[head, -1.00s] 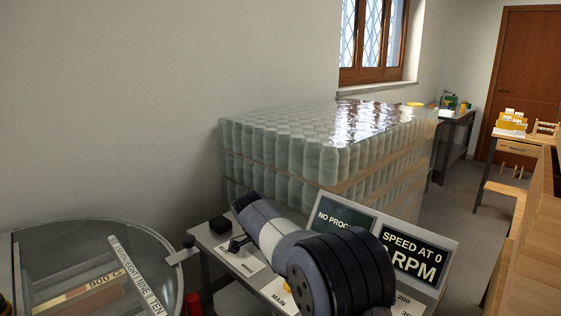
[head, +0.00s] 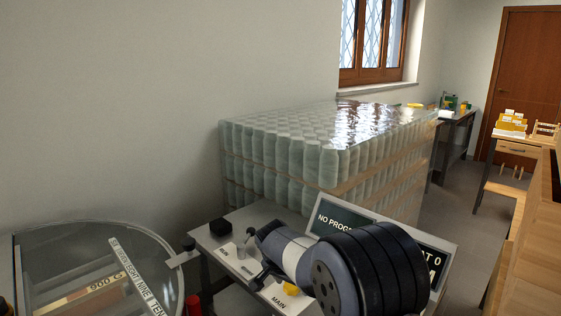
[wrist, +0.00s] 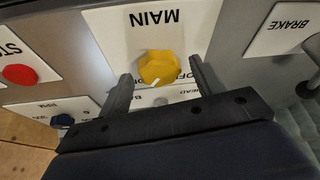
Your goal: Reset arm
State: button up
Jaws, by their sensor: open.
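My gripper (wrist: 160,70) is open in the wrist view, its two dark fingers either side of a yellow knob (wrist: 157,68). The knob has a white mark and sits under an upside-down MAIN label (wrist: 150,20). I cannot tell whether the fingers touch it. Nothing appears clamped between them. In the head view the yellow knob (head: 291,289) shows beside my arm's dark wrist; the fingers are not clearly visible there.
The display (head: 340,218) is partly hidden by my arm. A glass-lidded tank (head: 90,260) stands left; wrapped bottles (head: 310,155) stand behind.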

jog(key=n+y+p, duration=0.1)
jog(key=n+p, duration=0.1)
jog(key=n, duration=0.1)
jog(key=n+y+p, duration=0.1)
jog(key=n+p, duration=0.2)
jog(key=shift+d+r, duration=0.15)
jog(key=shift+d, duration=0.05)
jog(key=v, duration=0.9)
jog(key=shift+s+b, duration=0.35)
jog(key=shift+b, duration=0.05)
jog(key=shift+d, duration=0.2)
